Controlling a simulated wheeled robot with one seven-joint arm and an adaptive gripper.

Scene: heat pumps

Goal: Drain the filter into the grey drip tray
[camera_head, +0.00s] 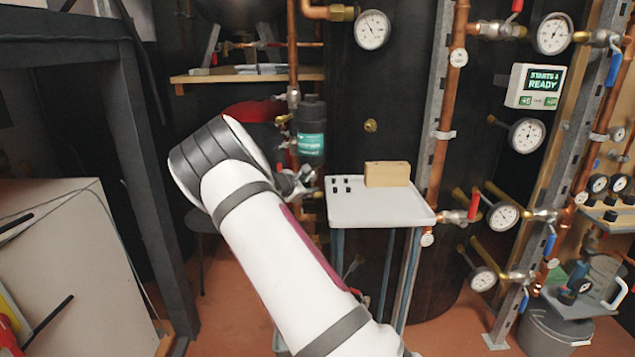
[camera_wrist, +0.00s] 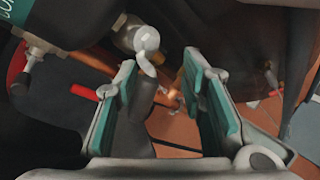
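The filter (camera_head: 312,128), a dark canister with a teal label, hangs on the copper pipework beyond my arm. In the wrist view the filter (camera_wrist: 75,15) fills the upper left. My gripper (camera_head: 293,183) is just below and left of it in the head view, partly hidden by my arm. In the wrist view my gripper (camera_wrist: 160,80) is open, its teal pads apart with nothing clearly between them. A silver valve fitting with a rounded end (camera_wrist: 146,42) is close to the left fingertip; I cannot tell whether they touch. I cannot identify the grey drip tray with certainty.
A pale stand tray (camera_head: 380,210) with a wooden block (camera_head: 387,174) is right of my gripper. Gauges and copper pipes line the right side. A grey tray (camera_head: 560,306) rests over a bucket (camera_head: 545,335) at lower right. A dark frame (camera_head: 150,170) stands at left.

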